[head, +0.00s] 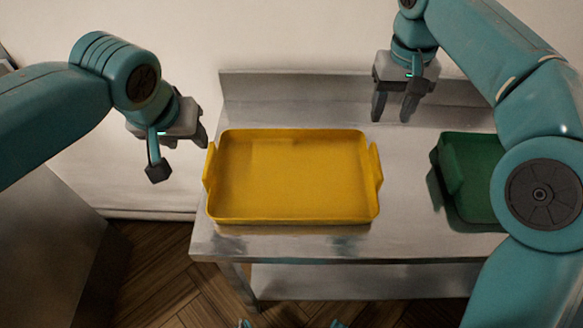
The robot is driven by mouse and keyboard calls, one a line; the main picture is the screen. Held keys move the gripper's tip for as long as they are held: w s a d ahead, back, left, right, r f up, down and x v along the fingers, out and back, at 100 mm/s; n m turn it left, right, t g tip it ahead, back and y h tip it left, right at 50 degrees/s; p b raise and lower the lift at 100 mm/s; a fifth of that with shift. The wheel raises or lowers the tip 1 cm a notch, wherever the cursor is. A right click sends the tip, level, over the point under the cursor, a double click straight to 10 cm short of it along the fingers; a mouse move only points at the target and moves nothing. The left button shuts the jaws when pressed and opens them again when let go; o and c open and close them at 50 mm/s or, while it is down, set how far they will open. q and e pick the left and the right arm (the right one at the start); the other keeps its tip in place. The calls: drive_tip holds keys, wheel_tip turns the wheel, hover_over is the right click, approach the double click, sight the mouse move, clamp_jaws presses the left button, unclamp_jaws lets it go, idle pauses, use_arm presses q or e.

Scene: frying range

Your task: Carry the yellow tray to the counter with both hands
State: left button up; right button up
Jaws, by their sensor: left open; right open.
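The yellow tray (290,216) lies flat on a steel table, near its left edge. It is rectangular and looks empty, with an upright handle on its left side and one on its right side. My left gripper (180,158) is open and empty, above and to the left of the tray's left handle, apart from it. My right gripper (394,108) is open and empty, fingers pointing down, behind and to the right of the tray's right handle, apart from it. I cannot tell which surface is the counter.
A green tray (452,172) sits on the right of the steel table (410,218), partly hidden by my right arm. The table has a raised back edge against a pale wall and a lower shelf. A grey surface (45,235) stands at the left, across a gap of wooden floor.

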sight(208, 162)
use_arm(q)
drive_tip(key=x, duration=1.4)
drive_tip(key=shift+s+d+f, duration=0.15)
drive_tip(key=shift+d+f, duration=0.05)
drive_tip(key=shift+f, duration=0.1)
use_arm(e)
drive_tip(key=f, duration=1.4)
drive_tip(key=shift+s+d+f, duration=0.2)
drive_tip(key=shift+s+f, duration=0.2)
use_arm(q)
drive_tip(key=shift+f, duration=0.25)
use_arm(e)
drive_tip(key=shift+s+f, duration=0.1)
drive_tip(key=shift+f, duration=0.2)
use_arm(q)
drive_tip(key=shift+w+f, duration=0.3)
drive_tip(key=shift+f, duration=0.1)
use_arm(e)
drive_tip(key=shift+a+f, duration=0.1)
drive_tip(key=shift+f, duration=0.3)
use_arm(q)
drive_tip(key=shift+s+r, duration=0.1)
drive_tip(key=shift+c, duration=0.3)
use_arm(e)
drive_tip(key=shift+c, duration=0.4)
use_arm(q)
clamp_jaws()
use_arm(e)
clamp_jaws()
